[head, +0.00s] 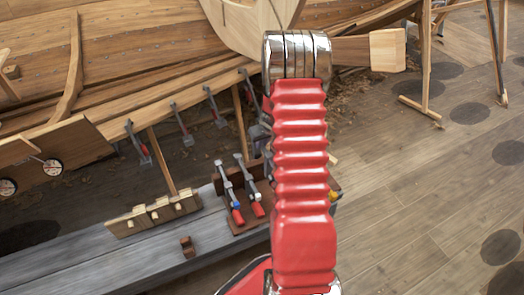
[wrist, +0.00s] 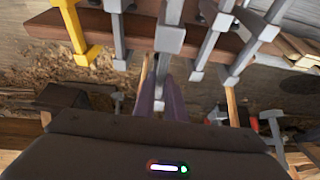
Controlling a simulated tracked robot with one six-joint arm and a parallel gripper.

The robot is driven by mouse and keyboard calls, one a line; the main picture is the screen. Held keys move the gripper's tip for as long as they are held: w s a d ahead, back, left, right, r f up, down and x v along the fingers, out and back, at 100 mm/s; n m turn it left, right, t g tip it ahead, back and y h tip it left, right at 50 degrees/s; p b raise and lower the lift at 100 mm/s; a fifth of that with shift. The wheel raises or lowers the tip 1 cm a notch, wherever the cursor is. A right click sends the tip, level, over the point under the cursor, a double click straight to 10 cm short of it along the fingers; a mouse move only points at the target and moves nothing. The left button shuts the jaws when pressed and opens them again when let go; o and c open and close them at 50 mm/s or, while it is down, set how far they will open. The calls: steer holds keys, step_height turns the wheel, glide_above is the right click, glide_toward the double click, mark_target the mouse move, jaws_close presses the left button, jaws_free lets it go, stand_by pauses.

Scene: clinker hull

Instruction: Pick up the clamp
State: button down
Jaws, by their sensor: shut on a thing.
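In the wrist view my gripper (wrist: 163,103) is shut on a grey clamp (wrist: 169,38). The clamp's bar runs between the two dark fingers, and its grey jaw shows beyond them, in front of a brown wooden rack board. I cannot tell whether it still touches the board. In the head view my red arm hides my gripper and the held clamp. Two other clamps with red handles (head: 238,216) stand in the brown rack just left of my arm.
A yellow clamp (wrist: 75,32) and several grey clamps (wrist: 212,42) sit close on both sides along the rack board (wrist: 128,30). The grey bench (head: 75,262) bears a block with wooden pegs (head: 155,212). More clamps hang on the hull plank (head: 181,124).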

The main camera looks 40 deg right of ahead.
step_height(320, 180, up, 9)
stand_by(0.3)
stand_by(0.6)
